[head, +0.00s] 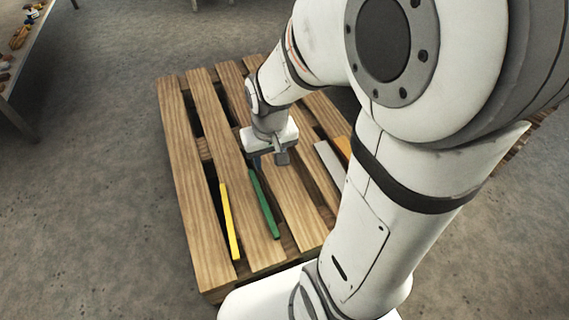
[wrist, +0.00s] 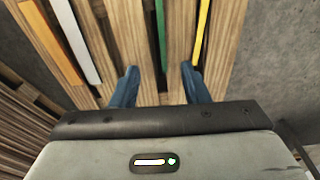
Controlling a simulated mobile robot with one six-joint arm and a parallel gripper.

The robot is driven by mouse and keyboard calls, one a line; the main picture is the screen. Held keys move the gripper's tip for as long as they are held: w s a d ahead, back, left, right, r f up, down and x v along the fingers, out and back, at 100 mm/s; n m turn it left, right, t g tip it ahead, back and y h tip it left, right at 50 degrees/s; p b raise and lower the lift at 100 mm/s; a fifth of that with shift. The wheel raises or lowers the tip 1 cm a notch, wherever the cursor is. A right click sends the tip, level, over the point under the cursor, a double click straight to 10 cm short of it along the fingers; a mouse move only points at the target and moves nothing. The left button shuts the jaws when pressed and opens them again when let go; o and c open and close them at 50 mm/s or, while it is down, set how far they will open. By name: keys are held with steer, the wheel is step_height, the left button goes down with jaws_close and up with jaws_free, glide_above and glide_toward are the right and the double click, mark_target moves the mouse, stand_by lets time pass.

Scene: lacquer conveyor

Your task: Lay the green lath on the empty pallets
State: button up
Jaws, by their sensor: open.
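The green lath (head: 264,204) lies lengthwise on a slatted wooden pallet (head: 185,180), between a yellow lath and a white one. My gripper (head: 268,160) is over the pallet, near the far end of the green lath. In the wrist view, my gripper's blue fingers (wrist: 159,70) are apart with nothing held. The green lath (wrist: 161,35) runs up the picture in line with the gap between them, its near end close to the fingertips. I cannot tell how high the fingers are above it.
The yellow lath (head: 229,221) lies left of the green one. A white lath (head: 329,162) and an orange lath (head: 343,147) lie to the right, partly behind my arm. More slatted wood (head: 520,138) shows at the far right. A table (head: 30,48) with small items stands upper left.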

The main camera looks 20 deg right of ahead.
steer(key=s+r, duration=0.6)
steer(key=s, duration=0.2)
steer(key=shift+d, duration=0.35)
steer(key=shift+r, duration=0.1)
stand_by(0.4)
steer(key=shift+a, duration=0.15)
